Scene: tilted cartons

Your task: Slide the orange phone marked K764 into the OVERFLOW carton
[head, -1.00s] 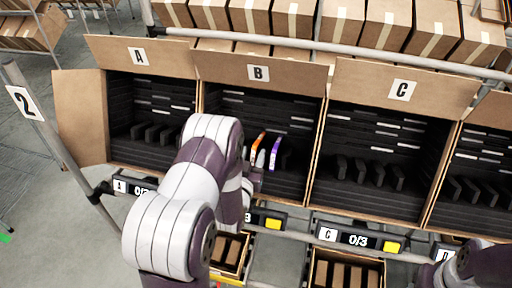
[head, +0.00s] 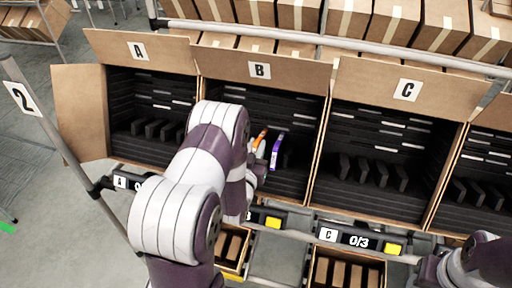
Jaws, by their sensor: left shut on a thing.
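An orange-edged phone (head: 260,138) shows in the carton marked B (head: 259,71), just beyond my left wrist; its marking cannot be read. My left gripper (head: 257,168) is at the mouth of carton B, largely hidden by my own arm. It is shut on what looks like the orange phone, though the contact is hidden. A purple phone (head: 277,150) stands just right of it, with a small pale item (head: 267,152) between. No carton in view shows the word OVERFLOW. My right arm shows only at the lower right edge; its gripper is out of view.
Carton A (head: 138,50) is at the left and carton C (head: 407,88) at the right, both with black slotted inserts. A display reading 0/3 (head: 359,241) sits under C. Smaller boxes (head: 345,272) stand below; a grey rail (head: 330,44) runs behind.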

